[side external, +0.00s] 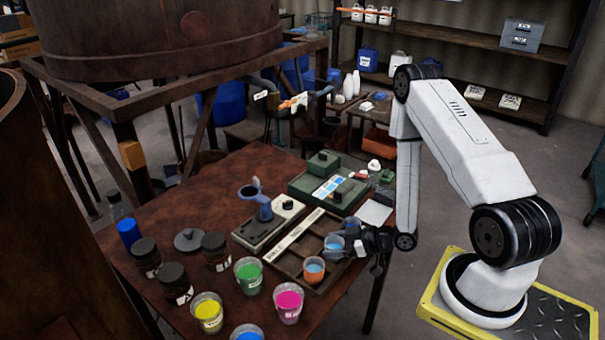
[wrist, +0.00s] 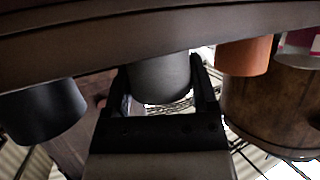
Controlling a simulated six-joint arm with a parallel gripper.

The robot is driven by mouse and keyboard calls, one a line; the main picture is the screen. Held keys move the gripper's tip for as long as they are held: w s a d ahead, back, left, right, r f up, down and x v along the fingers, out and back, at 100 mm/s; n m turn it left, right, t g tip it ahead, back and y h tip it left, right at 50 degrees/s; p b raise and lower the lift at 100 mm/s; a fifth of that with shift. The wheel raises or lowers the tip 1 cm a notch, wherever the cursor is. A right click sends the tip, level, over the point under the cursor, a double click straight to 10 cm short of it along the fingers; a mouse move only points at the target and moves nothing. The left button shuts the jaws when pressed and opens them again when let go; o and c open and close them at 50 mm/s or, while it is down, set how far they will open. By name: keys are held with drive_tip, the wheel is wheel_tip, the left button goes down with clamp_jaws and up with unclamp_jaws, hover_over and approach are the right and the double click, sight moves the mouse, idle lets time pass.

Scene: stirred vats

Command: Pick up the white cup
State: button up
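No plainly white cup stands out in the side view. In the wrist view, a grey rounded cup-like body (wrist: 160,76) sits between the two spread fingers of my gripper (wrist: 162,88). Whether the fingers press on it cannot be told.
Green (side external: 248,274), magenta (side external: 288,303), yellow (side external: 207,313) and blue (side external: 247,333) paint cups stand along the table's front. Dark jars (side external: 174,283) stand at the left. A pale device (side external: 268,222) and a green box (side external: 327,187) lie behind the tray.

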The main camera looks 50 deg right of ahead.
drive_tip(key=c, duration=0.7)
drive_tip(key=shift+r, duration=0.2)
wheel_tip(320, 180, up, 10)
drive_tip(key=shift+f, duration=0.2)
idle(0.4)
drive_tip(key=shift+w, duration=0.15)
idle(0.5)
